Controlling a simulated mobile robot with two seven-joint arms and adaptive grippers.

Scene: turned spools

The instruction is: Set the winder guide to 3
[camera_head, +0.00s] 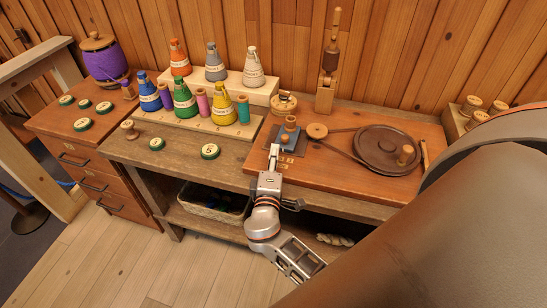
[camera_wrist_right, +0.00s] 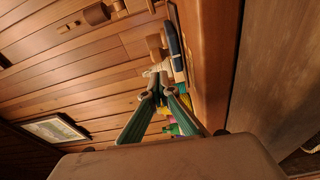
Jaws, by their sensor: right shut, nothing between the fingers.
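The winder stands on an orange-brown board (camera_head: 350,185) with a dark wheel (camera_head: 385,148) and a small wooden pulley (camera_head: 317,131). Its guide, a small blue-grey block with a wooden knob (camera_head: 289,124), sits on a dark plate left of the pulley. Pale marks (camera_head: 286,161) show on the board in front of the plate, too small to read surely. My right gripper (camera_head: 274,152) is shut and empty at the plate's front left, just in front of the guide; contact cannot be told. Its fingers (camera_wrist_right: 156,78) meet at the tips in the wrist view. My left gripper is not in view.
Cones of coloured thread (camera_head: 183,98) and small spools stand on wooden racks left of the winder. A round wooden pot (camera_head: 284,104) and an upright wooden post (camera_head: 328,85) stand behind the guide. A basket (camera_head: 212,202) sits on the lower shelf.

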